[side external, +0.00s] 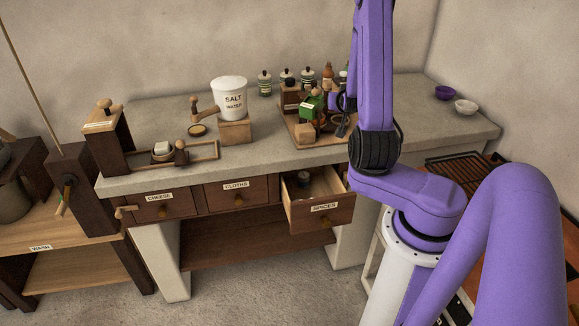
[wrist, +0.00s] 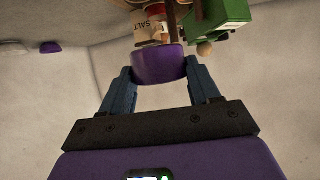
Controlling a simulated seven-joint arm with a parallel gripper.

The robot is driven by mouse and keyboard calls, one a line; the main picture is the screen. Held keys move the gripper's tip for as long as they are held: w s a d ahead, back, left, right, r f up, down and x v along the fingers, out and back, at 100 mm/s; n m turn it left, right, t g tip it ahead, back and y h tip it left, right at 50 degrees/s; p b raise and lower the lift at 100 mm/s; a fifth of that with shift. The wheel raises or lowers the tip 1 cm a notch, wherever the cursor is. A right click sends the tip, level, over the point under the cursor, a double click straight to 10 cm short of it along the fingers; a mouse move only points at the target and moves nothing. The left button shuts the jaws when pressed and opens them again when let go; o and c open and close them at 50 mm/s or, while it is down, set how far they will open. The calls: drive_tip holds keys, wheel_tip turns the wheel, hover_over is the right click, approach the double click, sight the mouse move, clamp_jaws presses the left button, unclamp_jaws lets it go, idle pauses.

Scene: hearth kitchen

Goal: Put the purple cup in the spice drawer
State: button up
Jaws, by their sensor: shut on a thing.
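My gripper (side external: 342,112) is over the worktop at the tray in the side view. In the wrist view its two fingers (wrist: 160,76) are shut on the purple cup (wrist: 160,64), one at each side. The cup shows only as a small purple patch (side external: 333,101) in the side view, partly hidden by my gripper and the items around it. The spice drawer (side external: 322,216), labelled SPICES, is pulled open below the worktop, lower left of my gripper. A small dark-topped jar (side external: 304,179) stands inside it.
A wooden tray (side external: 298,139) with a green block-like item (side external: 311,106) and other small things crowds the gripper. Several jars stand behind. A white salt-water crock (side external: 230,97) sits left on a wooden block. Purple (side external: 445,92) and white (side external: 466,106) bowls stand right.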

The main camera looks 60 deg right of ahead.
drive_tip(key=w+a+n+t+y, duration=0.25)
drive_tip(key=w+a, duration=0.25)
drive_tip(key=a, duration=0.3)
drive_tip(key=w+a+n+t+y, duration=0.2)
drive_tip(key=w+a+n, duration=0.1)
drive_tip(key=w+a, duration=0.3)
drive_tip(key=w+a+f+n+t+y, duration=0.1)
drive_tip(key=a+n+y, duration=0.5)
drive_tip(key=a, duration=1.4)
drive_tip(key=shift+w+a+f+t, duration=0.15)
drive_tip(key=shift+a+f+t, duration=0.05)
drive_tip(key=shift+a+t, duration=0.25)
drive_tip(key=shift+d+n+y, duration=0.15)
drive_tip(key=shift+n+y, duration=0.1)
drive_tip(key=s+d+r+m+g+h, duration=0.15)
drive_tip(key=s+d+m+h, duration=0.3)
drive_tip(key=d, duration=1.05)
drive_tip(key=s+d+m+g+h, duration=0.3)
drive_tip(key=d+m+h, duration=0.2)
drive_tip(key=d, duration=0.9)
drive_tip(key=s+d+m+g+h, duration=0.2)
drive_tip(key=s+d+m+g, duration=0.1)
drive_tip(key=s+d, duration=0.5)
drive_tip(key=shift+s+d+m, duration=0.2)
drive_tip(key=shift+d+m, duration=0.2)
drive_tip(key=shift+m, duration=0.15)
drive_tip(key=shift+g, duration=0.25)
